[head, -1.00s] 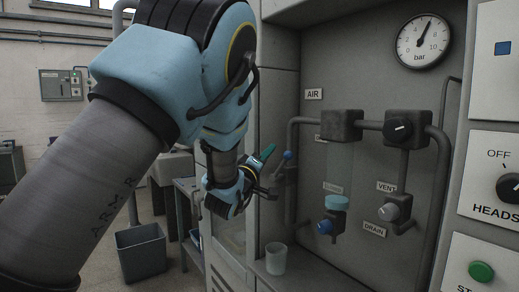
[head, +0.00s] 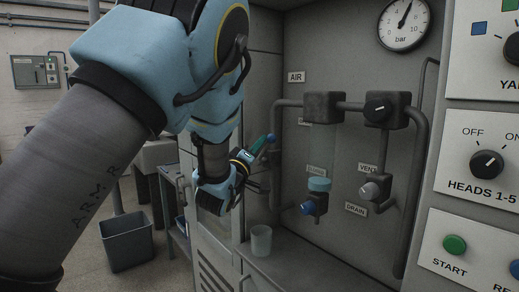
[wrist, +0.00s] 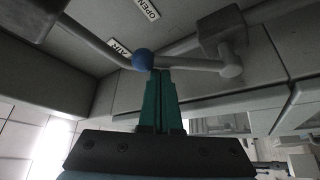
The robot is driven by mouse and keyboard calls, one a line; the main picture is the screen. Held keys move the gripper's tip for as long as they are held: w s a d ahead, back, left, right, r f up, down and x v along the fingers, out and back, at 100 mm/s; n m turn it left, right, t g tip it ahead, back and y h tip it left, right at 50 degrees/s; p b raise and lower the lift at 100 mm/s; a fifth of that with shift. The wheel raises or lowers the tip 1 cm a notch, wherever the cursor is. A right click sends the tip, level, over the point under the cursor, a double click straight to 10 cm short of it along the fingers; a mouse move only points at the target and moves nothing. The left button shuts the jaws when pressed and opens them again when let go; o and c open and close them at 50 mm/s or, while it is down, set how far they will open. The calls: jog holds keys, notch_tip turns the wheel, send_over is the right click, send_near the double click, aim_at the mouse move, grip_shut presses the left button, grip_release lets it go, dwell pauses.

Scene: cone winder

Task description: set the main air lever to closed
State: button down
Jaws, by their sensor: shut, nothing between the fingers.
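The main air lever has a blue ball end (head: 271,137), close to the AIR label on the grey panel. In the wrist view its blue ball (wrist: 143,59) sits just beyond my fingertips, and a grey rod (wrist: 195,64) runs from there to a hub at the right. My gripper (head: 260,143) is shut and empty, its teal fingers pointing up toward the ball. In the wrist view the shut fingertips (wrist: 160,72) are at or very near the ball; I cannot tell if they touch. An OPEN label (wrist: 147,8) shows above the ball.
Grey pipes, a blue drain knob (head: 306,208), a grey vent knob (head: 370,191) and a black knob (head: 380,107) are to the right. A pressure gauge (head: 404,24) is above. A cup (head: 261,240) stands on the ledge below. A bin (head: 127,240) is on the floor.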

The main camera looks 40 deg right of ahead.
jog(key=shift+s+f+m+b, duration=0.15)
jog(key=shift+f+m+b, duration=0.15)
jog(key=shift+b, duration=1.15)
jog(key=s+f+m+g+h+b, duration=0.3)
jog(key=m+g+b, duration=0.6)
jog(key=m+b, duration=0.6)
notch_tip(320, 180, down, 3)
jog(key=b, duration=0.9)
jog(key=shift+s+h, duration=0.2)
jog(key=shift+h, duration=0.2)
jog(key=shift+a+r+m, duration=0.1)
jog(key=shift+m, duration=0.2)
jog(key=shift+r, duration=0.1)
